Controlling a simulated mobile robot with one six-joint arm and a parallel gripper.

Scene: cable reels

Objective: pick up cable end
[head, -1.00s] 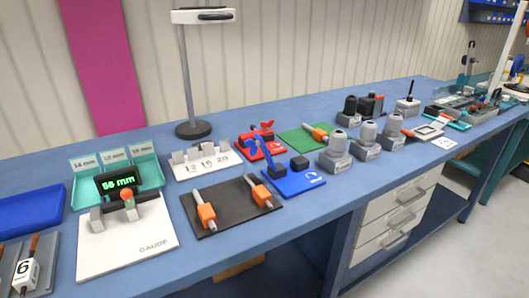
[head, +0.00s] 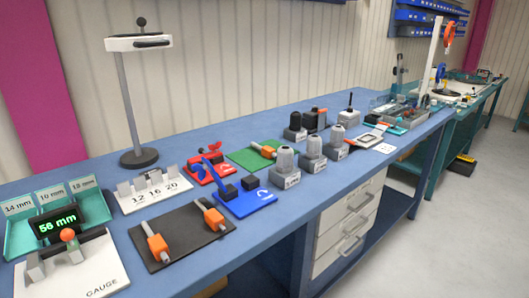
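Two orange pieces with pale grey tips, one on the left (head: 158,246) and one on the right (head: 214,217), lie apart on a black mat (head: 186,238). A similar orange piece (head: 262,150) lies on a green mat (head: 243,160) farther back. I cannot tell which of these, if any, is the cable end, and I see no cable running from them. My gripper and arm are not in view.
The blue bench (head: 80,190) runs away to the right. A gauge (head: 75,270) reading 56 mm stands front left, beside teal bins (head: 20,240). A lamp stand (head: 128,100), a blue clamp plate (head: 245,203) and grey-capped blocks (head: 285,165) occupy the bench. The floor at right is clear.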

